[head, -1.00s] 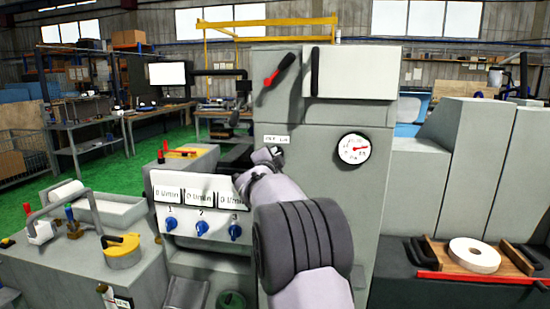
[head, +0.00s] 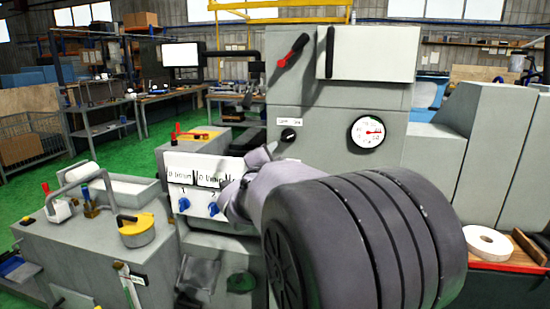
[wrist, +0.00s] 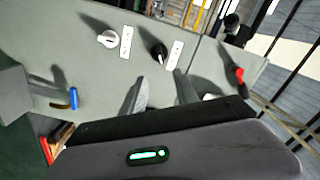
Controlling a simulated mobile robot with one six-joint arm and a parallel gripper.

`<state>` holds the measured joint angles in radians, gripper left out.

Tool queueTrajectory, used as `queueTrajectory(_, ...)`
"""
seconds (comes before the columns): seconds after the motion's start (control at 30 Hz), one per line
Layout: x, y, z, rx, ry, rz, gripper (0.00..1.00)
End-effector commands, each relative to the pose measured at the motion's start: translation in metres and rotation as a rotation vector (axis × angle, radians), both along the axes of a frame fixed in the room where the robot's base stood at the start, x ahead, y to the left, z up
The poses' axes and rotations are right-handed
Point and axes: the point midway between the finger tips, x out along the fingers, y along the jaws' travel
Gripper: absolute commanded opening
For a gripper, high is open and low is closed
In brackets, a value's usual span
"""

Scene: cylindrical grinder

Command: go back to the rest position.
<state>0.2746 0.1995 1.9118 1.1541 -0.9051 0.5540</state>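My gripper (wrist: 160,86) shows in the wrist view with its two grey fingers apart and nothing between them. They stand in front of the machine's grey panel. In the head view my arm reaches toward the grinder's grey cabinet (head: 330,105), and its large dark joint fills the lower right. The gripper's end is only partly visible there. A black knob (head: 288,135) on the cabinet shows just above it. In the wrist view the black knob (wrist: 158,53) is beyond the fingertips, apart from them, and a white knob (wrist: 108,39) is left of it.
A blue-knobbed control panel (head: 184,205) is partly covered by my arm. A red-handled lever (head: 292,50) and a dial gauge (head: 367,132) are on the cabinet. A white wheel (head: 488,241) lies at right. A yellow-topped container (head: 137,230) stands at left.

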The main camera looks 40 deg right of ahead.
Motion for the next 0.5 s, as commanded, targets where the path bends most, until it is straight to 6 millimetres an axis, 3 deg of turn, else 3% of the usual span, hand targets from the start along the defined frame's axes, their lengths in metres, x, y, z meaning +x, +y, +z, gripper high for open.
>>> queueTrajectory(0.13,-0.0097,0.0112,0.0005,0.001,-0.001,0.0,0.36)
queueTrajectory(0.5,-0.0107,0.0123,-0.0003,0.0,0.0,0.0,0.36)
